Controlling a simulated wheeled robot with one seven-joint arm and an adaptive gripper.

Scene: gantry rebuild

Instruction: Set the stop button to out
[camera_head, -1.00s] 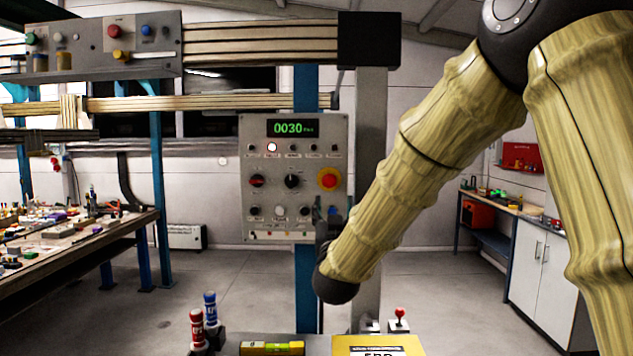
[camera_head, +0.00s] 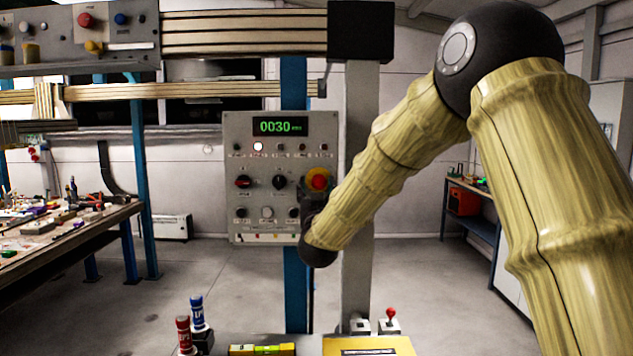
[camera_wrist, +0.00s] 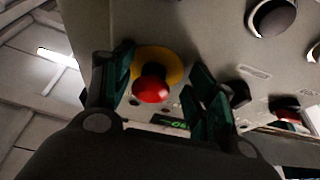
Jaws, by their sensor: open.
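The stop button is a red mushroom head on a yellow round base (camera_head: 318,180). It sits at the right side of the grey control panel (camera_head: 236,215). In the wrist view the red button (camera_wrist: 152,88) lies between my open fingers, with a gap on each side. My gripper (camera_wrist: 158,95) is open and empty, its dark green fingers reaching toward the panel. In the head view my gripper (camera_head: 312,205) is just below the button, partly hidden by my wrist. I cannot tell whether the button is pressed in or out.
The panel has a green display (camera_head: 281,127) reading 0030, a lit lamp, dark knobs and small buttons. A blue post (camera_head: 296,290) and a grey post (camera_head: 358,285) stand by it. A workbench (camera_head: 75,235) with clutter is at left. Red and blue markers (camera_head: 190,325) stand in front.

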